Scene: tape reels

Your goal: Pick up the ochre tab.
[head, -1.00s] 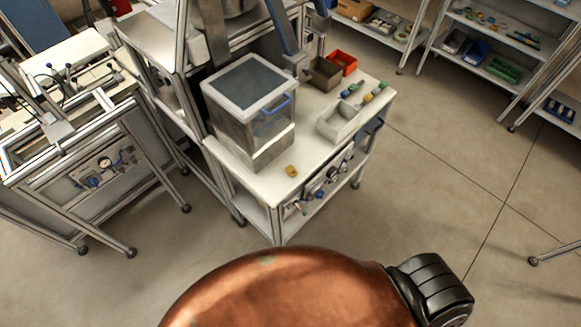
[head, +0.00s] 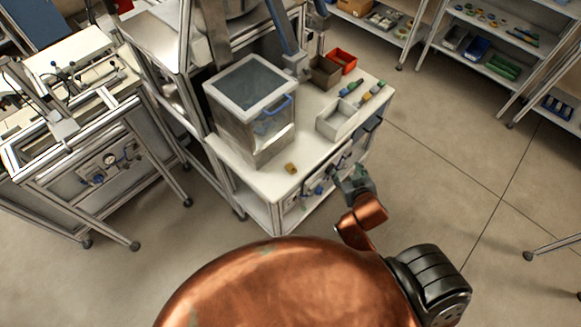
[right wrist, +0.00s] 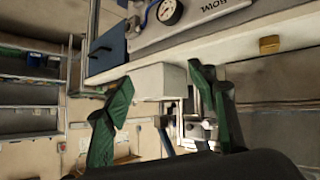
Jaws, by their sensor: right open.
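The ochre tab (head: 290,168) is a small block lying on the white worktop (head: 262,180) near its front edge, in front of the clear-sided box. In the right wrist view the tab (right wrist: 269,45) shows at the upper right, close to the worktop edge. My right gripper (head: 353,178) is in front of the worktop's front side, to the right of the tab and apart from it. In the right wrist view its green fingers (right wrist: 160,80) are spread with nothing held between them. My left gripper is in neither view.
A clear-sided box (head: 252,105) with a grey rim stands behind the tab. A pale open bin (head: 336,122), a brown bin (head: 324,73) and a red bin (head: 342,61) stand farther right and back. A gauge (right wrist: 169,11) sits on the worktop's front panel. Open floor lies to the right.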

